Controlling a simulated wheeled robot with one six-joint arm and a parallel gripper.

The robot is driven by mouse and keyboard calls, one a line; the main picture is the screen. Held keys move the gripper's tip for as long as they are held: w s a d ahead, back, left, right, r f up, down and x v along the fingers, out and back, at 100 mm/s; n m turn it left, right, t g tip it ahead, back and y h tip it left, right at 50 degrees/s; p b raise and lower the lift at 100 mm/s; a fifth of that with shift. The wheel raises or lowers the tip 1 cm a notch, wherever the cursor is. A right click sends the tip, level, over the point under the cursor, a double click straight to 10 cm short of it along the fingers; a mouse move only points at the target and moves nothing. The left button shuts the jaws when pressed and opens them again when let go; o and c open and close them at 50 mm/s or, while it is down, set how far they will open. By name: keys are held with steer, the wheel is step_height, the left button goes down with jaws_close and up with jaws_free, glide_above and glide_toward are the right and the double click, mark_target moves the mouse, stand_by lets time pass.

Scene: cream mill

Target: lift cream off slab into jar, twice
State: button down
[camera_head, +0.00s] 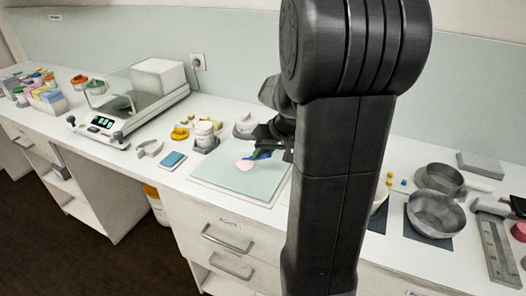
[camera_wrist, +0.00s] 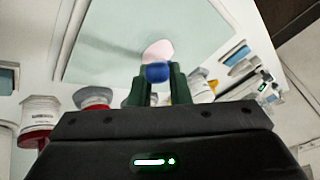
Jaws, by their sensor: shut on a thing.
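The slab (camera_head: 222,181) is a pale green sheet on the bench, also in the wrist view (camera_wrist: 95,45). A pale pink cream blob (camera_head: 245,165) shows over the slab, and in the wrist view (camera_wrist: 157,50) it is just beyond the fingertips. My gripper (camera_head: 262,155) is low over the slab's far part, its green fingers (camera_wrist: 158,85) shut on a blue tool (camera_wrist: 158,72). The tool's full shape is hidden, and I cannot tell whether it touches the cream. A white jar (camera_head: 204,129) stands behind the slab's left corner.
A yellow-orange lid (camera_head: 180,134) and a blue sponge-like block (camera_head: 173,159) lie left of the slab. A balance (camera_head: 105,123) with a clear shield stands farther left. Steel pans (camera_head: 436,211) are on the right. My arm hides the bench's middle right.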

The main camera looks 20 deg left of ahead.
steer(key=shift+f+b, duration=0.8)
steer(key=shift+b, duration=0.05)
stand_by(1.7)
steer(key=shift+r+p, duration=1.95)
steer(key=shift+r, duration=1.15)
